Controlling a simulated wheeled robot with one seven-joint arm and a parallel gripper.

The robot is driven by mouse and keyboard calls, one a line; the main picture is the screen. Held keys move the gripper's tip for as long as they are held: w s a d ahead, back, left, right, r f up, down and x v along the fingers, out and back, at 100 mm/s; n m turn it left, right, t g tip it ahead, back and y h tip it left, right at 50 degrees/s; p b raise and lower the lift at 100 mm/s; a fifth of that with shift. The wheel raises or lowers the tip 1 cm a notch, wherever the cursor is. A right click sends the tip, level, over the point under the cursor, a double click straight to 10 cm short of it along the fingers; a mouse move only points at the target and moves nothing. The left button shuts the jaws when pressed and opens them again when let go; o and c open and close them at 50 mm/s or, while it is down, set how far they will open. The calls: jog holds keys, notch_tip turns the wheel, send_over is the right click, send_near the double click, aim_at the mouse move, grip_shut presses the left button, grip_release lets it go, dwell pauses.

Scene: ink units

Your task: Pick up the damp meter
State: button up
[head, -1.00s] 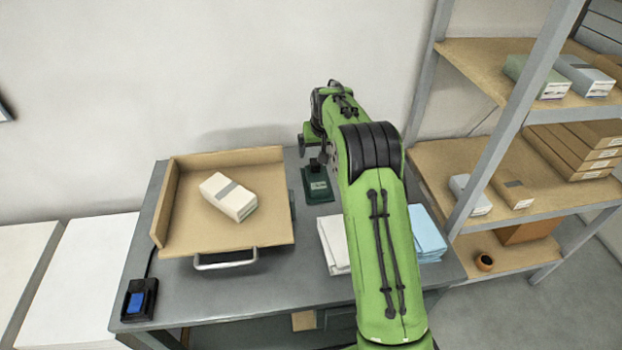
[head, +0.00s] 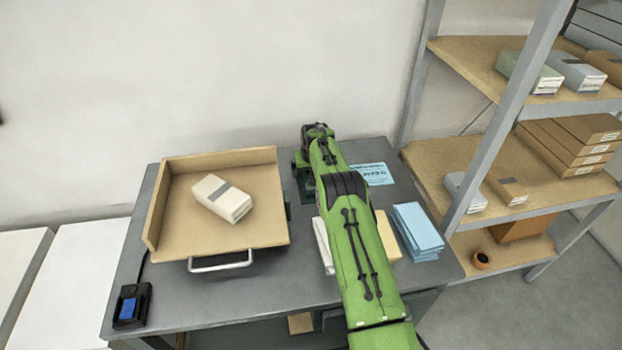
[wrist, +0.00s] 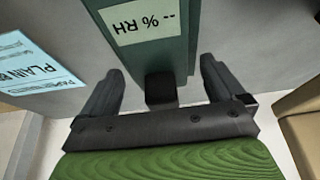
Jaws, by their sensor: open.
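The damp meter (wrist: 165,56) is a dark green unit with a pale display reading "-- % RH", upside down in the wrist view. In the head view it is mostly hidden by my arm; a dark green bit (head: 307,190) shows beside the arm. My gripper (wrist: 162,70) is open over the meter, with one finger on each side of its near end. A small black block (wrist: 160,88) shows between the fingers. I cannot tell whether the fingers touch the meter.
A tan tray (head: 185,240) with a wrapped white pack (head: 222,198) stands left of the meter. A light blue printed sheet (wrist: 35,65) lies on its other side. Folded blue cloths (head: 418,230) lie at the table's right. A shelf rack (head: 480,165) stands further right.

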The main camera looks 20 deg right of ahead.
jog(key=shift+r, duration=0.15)
jog(key=c, duration=1.3)
